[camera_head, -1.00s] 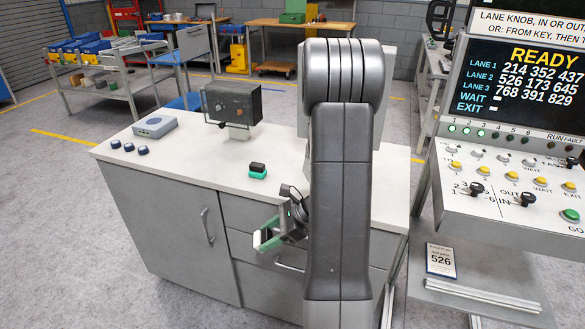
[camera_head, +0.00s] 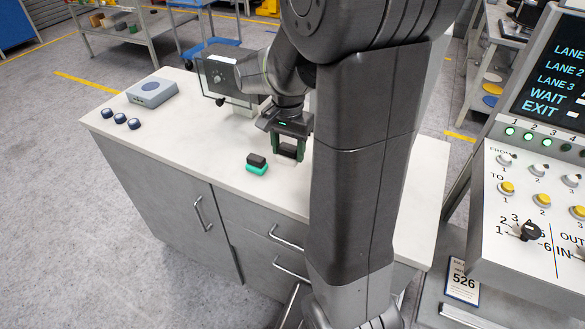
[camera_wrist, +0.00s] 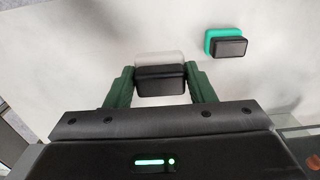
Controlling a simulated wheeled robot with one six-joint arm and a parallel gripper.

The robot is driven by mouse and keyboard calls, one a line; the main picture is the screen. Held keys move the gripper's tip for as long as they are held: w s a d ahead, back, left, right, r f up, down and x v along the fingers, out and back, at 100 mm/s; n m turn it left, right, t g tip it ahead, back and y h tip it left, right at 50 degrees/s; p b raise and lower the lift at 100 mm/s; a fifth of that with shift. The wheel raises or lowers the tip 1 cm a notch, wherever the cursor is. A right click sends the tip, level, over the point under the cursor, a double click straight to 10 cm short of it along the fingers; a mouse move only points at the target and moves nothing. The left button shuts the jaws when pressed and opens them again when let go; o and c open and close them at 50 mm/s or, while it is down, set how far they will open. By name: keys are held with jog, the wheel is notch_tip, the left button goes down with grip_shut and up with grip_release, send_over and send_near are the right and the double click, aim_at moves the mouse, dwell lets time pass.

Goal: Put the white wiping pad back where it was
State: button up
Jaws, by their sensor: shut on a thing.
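The white wiping pad (camera_wrist: 160,61) has a black grip (camera_wrist: 160,80) on its back. My gripper (camera_wrist: 161,77) is shut on the grip, one green finger at each side, in the wrist view. In the head view my gripper (camera_head: 287,151) points down over the white worktop, and the pad (camera_head: 287,161) shows as a pale edge beneath the fingers. It is at or just above the worktop; I cannot tell if it touches. A similar pad with a green base (camera_head: 257,168) and black grip lies to its left; it also shows in the wrist view (camera_wrist: 209,42).
The worktop (camera_head: 200,140) also holds a grey-blue box (camera_head: 152,92), several dark knobs (camera_head: 120,118) and a dark panel unit (camera_head: 220,72) behind my gripper. A console (camera_head: 530,180) stands at the right. The front left of the worktop is clear.

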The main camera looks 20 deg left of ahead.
aim_at(288, 148)
notch_tip(288, 148, down, 8)
jog(key=shift+s+r, duration=0.1)
jog(key=shift+c, duration=0.3)
jog(key=o, duration=0.9)
jog(key=shift+o, duration=0.2)
notch_tip(288, 148, up, 12)
jog(key=shift+r, duration=0.1)
